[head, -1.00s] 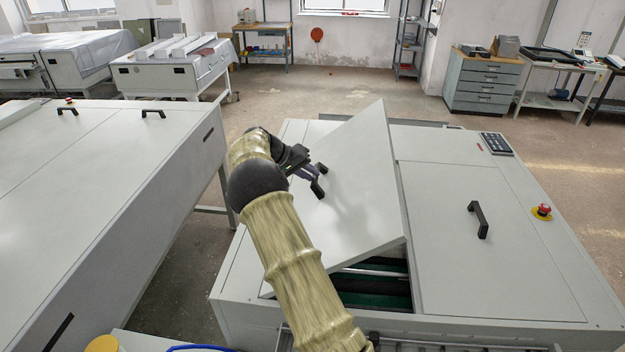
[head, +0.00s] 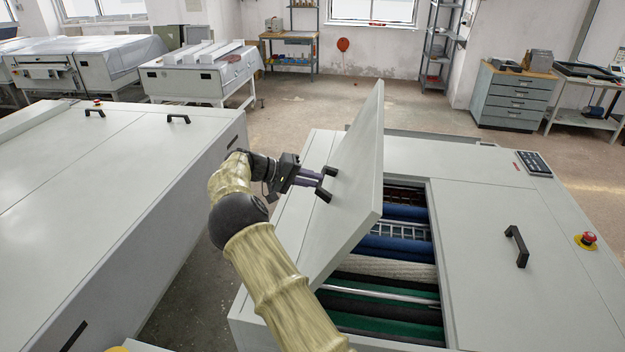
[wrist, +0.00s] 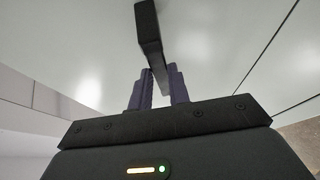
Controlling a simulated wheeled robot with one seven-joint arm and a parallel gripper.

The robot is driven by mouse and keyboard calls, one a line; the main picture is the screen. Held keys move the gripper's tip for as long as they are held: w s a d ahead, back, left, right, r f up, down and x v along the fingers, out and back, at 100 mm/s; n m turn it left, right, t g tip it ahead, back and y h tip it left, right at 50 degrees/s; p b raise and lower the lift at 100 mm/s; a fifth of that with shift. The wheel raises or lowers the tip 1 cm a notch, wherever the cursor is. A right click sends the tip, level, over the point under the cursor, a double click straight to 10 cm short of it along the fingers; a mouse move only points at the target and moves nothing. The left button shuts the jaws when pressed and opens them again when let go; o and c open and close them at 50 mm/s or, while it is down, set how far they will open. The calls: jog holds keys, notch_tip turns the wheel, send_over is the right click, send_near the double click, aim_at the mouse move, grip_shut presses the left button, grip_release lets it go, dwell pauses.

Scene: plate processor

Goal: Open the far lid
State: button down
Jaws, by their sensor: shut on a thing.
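The far lid (head: 352,190) is a light grey panel on the plate processor, tilted up steeply and hinged on its left side. Rollers in blue, white and green show in the opening under it. My gripper (head: 322,182) is shut on the lid's black handle (head: 325,188), on the lid's upper face. In the wrist view, the purple-grey fingers of my gripper (wrist: 160,88) sit on either side of the black handle (wrist: 148,32), with the pale lid surface (wrist: 90,45) behind it.
A second, closed lid with a black handle (head: 517,246) lies to the right of the opening. A red emergency button (head: 587,239) and a keypad (head: 533,163) sit on the machine's right side. Another long machine (head: 110,200) stands at the left, with a floor gap between.

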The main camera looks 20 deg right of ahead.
jog(key=shift+f, duration=0.1)
jog(key=c, duration=1.3)
grip_release()
jog(key=shift+s+d, duration=0.1)
